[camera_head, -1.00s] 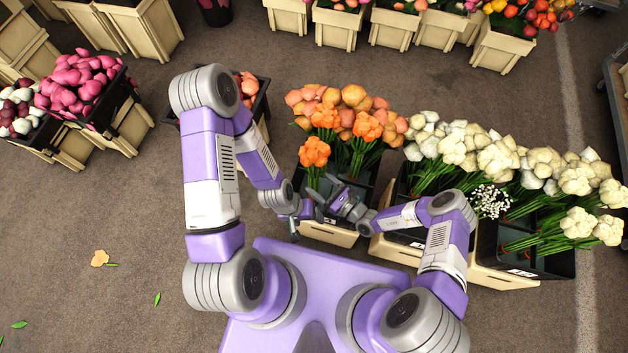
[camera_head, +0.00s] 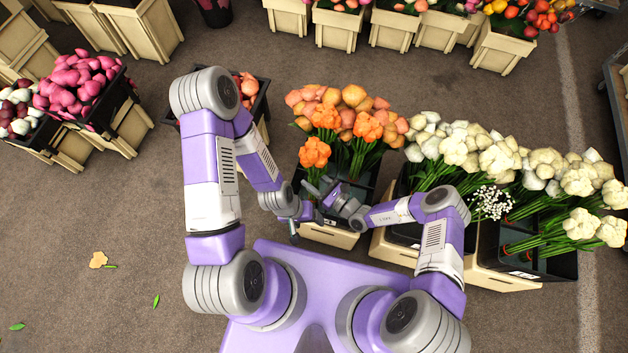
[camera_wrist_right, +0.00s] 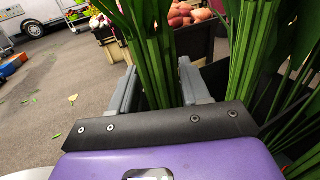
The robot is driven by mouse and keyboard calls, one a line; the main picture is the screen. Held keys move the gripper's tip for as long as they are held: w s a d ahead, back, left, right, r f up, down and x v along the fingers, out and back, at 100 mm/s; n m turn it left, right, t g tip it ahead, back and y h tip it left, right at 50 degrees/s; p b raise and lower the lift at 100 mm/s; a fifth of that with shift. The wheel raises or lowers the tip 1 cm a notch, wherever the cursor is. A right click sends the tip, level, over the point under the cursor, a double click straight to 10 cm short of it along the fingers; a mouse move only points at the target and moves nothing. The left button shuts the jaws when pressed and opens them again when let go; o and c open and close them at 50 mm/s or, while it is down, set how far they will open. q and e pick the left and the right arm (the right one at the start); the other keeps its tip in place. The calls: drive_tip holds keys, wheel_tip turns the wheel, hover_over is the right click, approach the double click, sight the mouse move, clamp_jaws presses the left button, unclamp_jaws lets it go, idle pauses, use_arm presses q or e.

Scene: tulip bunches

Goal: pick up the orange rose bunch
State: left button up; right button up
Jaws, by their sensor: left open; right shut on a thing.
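The orange rose bunch (camera_head: 315,153) stands at the front left of a dark bin, with its stems going down to my right gripper (camera_head: 319,187). In the right wrist view its green stems (camera_wrist_right: 153,65) are between the two grey fingers, which are shut on them. The blooms are out of that view. My left gripper (camera_head: 294,230) is low at the bin's left front side, open and apart from the bunch. More orange blooms (camera_head: 367,127) stand close behind and to the right.
The orange bunches' cream crate (camera_head: 328,236) stands in front of me. White flowers (camera_head: 455,145) in bins crowd the right. A dark bin with pinkish blooms (camera_head: 248,88) is behind my left arm.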

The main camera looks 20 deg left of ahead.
sight(314, 151)
drive_tip(key=shift+r, duration=0.15)
wheel_tip(314, 151, up, 10)
drive_tip(key=p, duration=0.5)
wheel_tip(314, 151, up, 10)
drive_tip(key=p, duration=1)
drive_tip(key=shift+r, duration=0.1)
